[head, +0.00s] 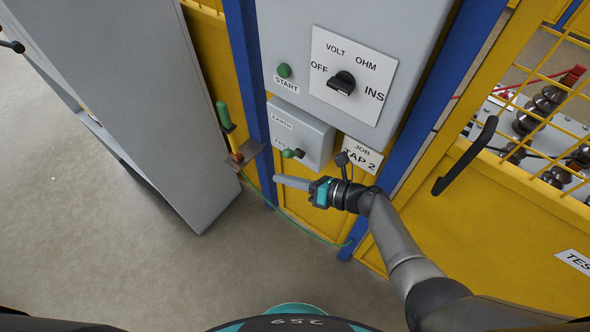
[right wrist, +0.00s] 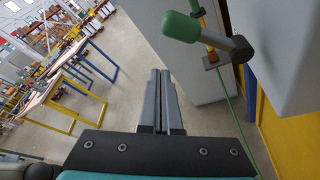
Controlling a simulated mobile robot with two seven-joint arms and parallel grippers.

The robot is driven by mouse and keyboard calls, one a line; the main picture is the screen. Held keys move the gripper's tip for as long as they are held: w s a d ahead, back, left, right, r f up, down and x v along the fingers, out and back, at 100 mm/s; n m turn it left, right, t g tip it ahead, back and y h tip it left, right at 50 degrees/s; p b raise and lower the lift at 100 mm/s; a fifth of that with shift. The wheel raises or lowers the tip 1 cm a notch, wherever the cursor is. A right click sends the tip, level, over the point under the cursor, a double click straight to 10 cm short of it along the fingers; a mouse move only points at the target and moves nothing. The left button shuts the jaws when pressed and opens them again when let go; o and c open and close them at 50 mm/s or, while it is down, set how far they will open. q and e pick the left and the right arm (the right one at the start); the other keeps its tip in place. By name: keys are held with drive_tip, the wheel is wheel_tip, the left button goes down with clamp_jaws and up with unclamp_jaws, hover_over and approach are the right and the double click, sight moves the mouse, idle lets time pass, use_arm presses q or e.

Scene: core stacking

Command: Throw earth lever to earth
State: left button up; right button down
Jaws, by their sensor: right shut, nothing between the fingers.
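The earth lever (head: 291,153) is a short grey lever with a green knob. It sits low on the front of a small grey box (head: 313,134) labelled EARTH at the top, beside a lower label too small to read surely. In the right wrist view the green knob (right wrist: 181,27) is at the upper right, apart from the fingers. My right gripper (head: 277,180) is shut and empty, just below the box and lever, its fingers pointing left. The shut fingers show in the right wrist view (right wrist: 160,76). My left gripper is not in view.
Above is a grey panel with a selector knob (head: 342,83) and green START button (head: 284,71). A green-handled stick (head: 224,115) stands in a bracket (head: 246,155), trailing a green cable. A grey cabinet (head: 130,90) stands left; a yellow gate has a black handle (head: 465,157).

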drive_tip(key=f+p+v, duration=0.1)
drive_tip(key=p+v, duration=0.1)
drive_tip(key=v, duration=0.8)
idle(1.4)
